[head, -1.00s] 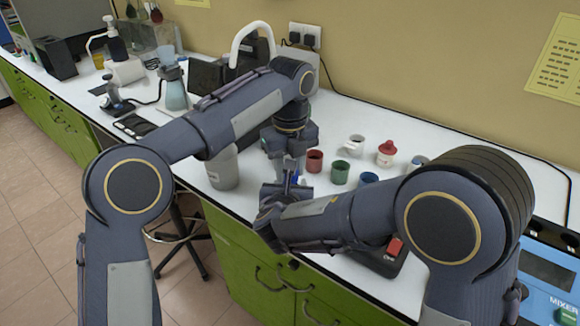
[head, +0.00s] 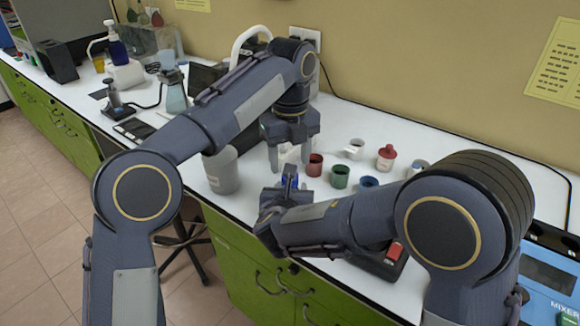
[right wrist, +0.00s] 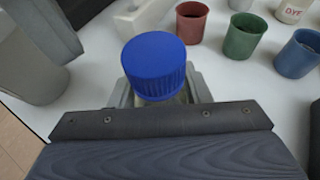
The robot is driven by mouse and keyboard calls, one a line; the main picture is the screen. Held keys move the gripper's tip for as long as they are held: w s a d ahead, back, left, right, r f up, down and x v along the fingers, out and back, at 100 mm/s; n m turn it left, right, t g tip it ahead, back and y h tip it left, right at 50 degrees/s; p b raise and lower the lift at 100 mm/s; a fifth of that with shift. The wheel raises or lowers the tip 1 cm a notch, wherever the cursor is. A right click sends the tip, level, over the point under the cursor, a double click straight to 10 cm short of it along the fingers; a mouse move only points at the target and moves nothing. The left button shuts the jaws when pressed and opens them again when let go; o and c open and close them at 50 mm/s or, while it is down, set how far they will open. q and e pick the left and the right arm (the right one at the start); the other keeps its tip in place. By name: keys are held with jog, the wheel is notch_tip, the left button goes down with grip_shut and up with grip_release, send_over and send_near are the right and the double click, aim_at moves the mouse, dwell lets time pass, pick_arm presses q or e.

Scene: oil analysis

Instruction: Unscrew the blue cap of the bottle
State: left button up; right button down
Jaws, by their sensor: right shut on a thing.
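The bottle's blue cap (right wrist: 155,62) sits on top of the bottle in the right wrist view. It shows as a small blue patch (head: 290,183) in the head view. My right gripper (head: 284,193) is shut on the bottle, whose body is mostly hidden below the cap and behind the gripper. My left gripper (head: 290,162) points down above the cap, with its two fingers spread and apart from it.
A red cup (head: 314,165), a green cup (head: 340,177) and a blue cup (head: 368,182) stand right of the grippers. A grey beaker (head: 221,172) stands to the left. A black device with a red switch (head: 393,250) lies near the front edge.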

jog(key=c, duration=0.7)
grip_release()
